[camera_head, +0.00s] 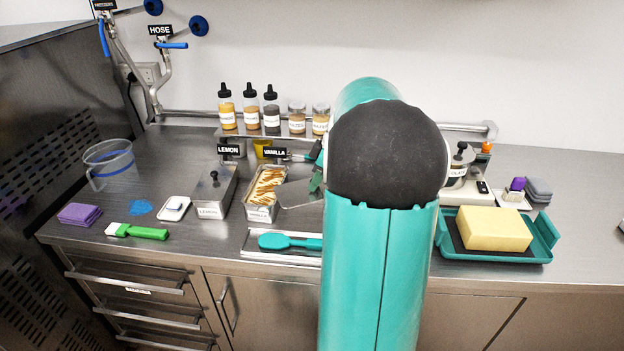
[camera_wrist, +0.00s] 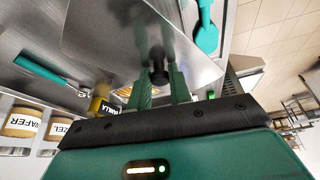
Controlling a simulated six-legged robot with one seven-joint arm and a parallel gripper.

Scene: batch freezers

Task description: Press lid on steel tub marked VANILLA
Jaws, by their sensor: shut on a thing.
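The steel tub marked VANILLA (camera_head: 262,213) stands uncovered on the counter in the head view, with white and caramel-brown swirled contents showing. My gripper (camera_wrist: 160,82) is shut on the black knob (camera_wrist: 159,74) of a steel lid (camera_wrist: 100,35). In the head view my green fingers (camera_head: 317,180) are mostly hidden by my teal arm. In the wrist view a small patch of the swirled contents (camera_wrist: 123,92) shows past the lid's edge.
A lidded LEMON tub (camera_head: 212,208) stands just left of the VANILLA tub. Behind is a shelf with bottles (camera_head: 251,108) and jars (camera_head: 297,119). A teal spatula (camera_head: 288,242) lies in front. A teal tray (camera_head: 545,235) with a yellow block (camera_head: 493,228) is at right.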

